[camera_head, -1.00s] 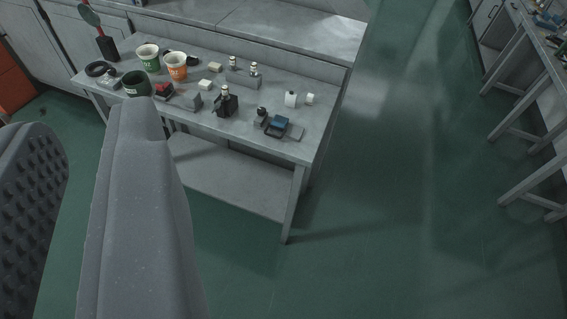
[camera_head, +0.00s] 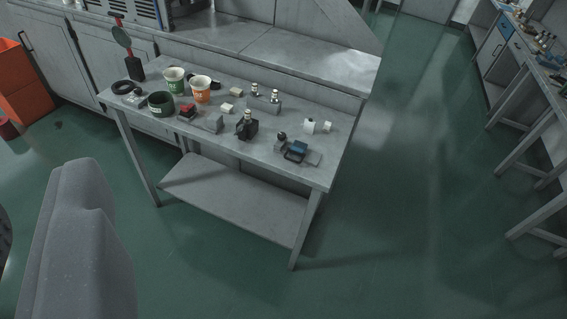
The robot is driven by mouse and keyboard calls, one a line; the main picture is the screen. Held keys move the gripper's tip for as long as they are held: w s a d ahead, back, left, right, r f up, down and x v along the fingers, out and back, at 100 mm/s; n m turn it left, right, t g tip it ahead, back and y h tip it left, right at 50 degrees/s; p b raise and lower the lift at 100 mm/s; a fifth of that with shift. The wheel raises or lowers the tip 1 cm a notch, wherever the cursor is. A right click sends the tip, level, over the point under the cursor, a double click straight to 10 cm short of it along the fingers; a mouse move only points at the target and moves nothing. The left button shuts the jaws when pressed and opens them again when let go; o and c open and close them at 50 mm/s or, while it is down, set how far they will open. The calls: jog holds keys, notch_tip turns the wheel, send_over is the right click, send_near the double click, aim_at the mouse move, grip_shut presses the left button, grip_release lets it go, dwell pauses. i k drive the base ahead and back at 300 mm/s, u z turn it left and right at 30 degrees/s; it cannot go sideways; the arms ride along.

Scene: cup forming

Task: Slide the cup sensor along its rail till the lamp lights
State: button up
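A worktable (camera_head: 255,155) carries several small devices and cups. A grey block with two cream-topped parts (camera_head: 263,103), a black device with a cream top (camera_head: 247,127) and a blue-and-black device (camera_head: 296,151) stand on it. I cannot tell which of them is the cup sensor, its rail or the lamp, and I see no lit lamp.
Cabinets with a grey counter (camera_head: 270,42) stand behind the table. An orange bin (camera_head: 22,85) is at the far left. Another bench (camera_head: 540,75) stands right. Green floor (camera_head: 430,200) between is clear.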

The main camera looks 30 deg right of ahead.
aim_at(299, 148)
jog(key=i, duration=0.95)
jog(key=z, duration=0.05)
